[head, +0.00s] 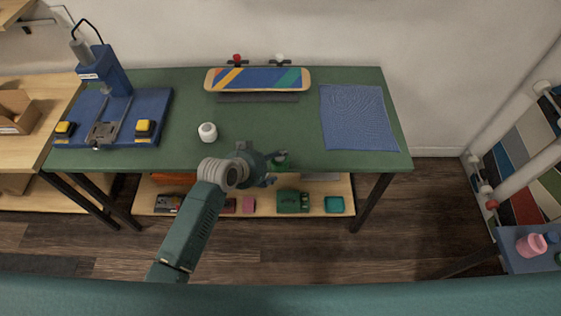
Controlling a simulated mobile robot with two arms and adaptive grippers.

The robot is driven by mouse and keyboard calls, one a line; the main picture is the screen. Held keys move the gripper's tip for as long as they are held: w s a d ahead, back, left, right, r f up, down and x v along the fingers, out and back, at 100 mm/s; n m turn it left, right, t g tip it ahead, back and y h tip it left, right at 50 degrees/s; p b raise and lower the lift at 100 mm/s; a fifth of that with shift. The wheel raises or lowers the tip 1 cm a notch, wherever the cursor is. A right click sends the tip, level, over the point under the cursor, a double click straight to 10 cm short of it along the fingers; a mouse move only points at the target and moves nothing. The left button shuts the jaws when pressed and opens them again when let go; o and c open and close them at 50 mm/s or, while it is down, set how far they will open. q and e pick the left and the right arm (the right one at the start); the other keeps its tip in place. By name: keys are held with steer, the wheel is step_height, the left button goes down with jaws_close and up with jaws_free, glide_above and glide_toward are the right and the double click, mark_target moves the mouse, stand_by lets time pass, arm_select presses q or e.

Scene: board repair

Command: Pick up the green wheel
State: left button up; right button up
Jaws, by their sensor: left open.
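My left gripper (278,167) is at the front edge of the green workbench, near its middle, with its fingers apart. A small dark green round thing (282,163), likely the green wheel, shows at the fingertips. The fingers hide part of it, and I cannot tell whether they touch it. It looks to be on the table near the front edge. My right gripper is not in view.
A striped skateboard (258,79) with a red and a white wheel stands at the back. A white round container (208,131) is left of my gripper. A blue press (110,100) fills the left end, a blue cloth (358,117) the right. Boxes lie on the lower shelf (337,187).

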mark_target(277, 161)
arm_select(q)
steer(key=x, duration=0.3)
steer(key=shift+w+f+p, duration=0.2)
steer(key=shift+f+p, duration=0.1)
steer(key=shift+p, duration=0.1)
steer(key=shift+w+d+f, duration=0.35)
steer(key=shift+w+f, duration=0.05)
steer(key=shift+f, duration=0.15)
steer(key=c, duration=1.5)
steer(key=shift+r, duration=0.1)
jaws_close()
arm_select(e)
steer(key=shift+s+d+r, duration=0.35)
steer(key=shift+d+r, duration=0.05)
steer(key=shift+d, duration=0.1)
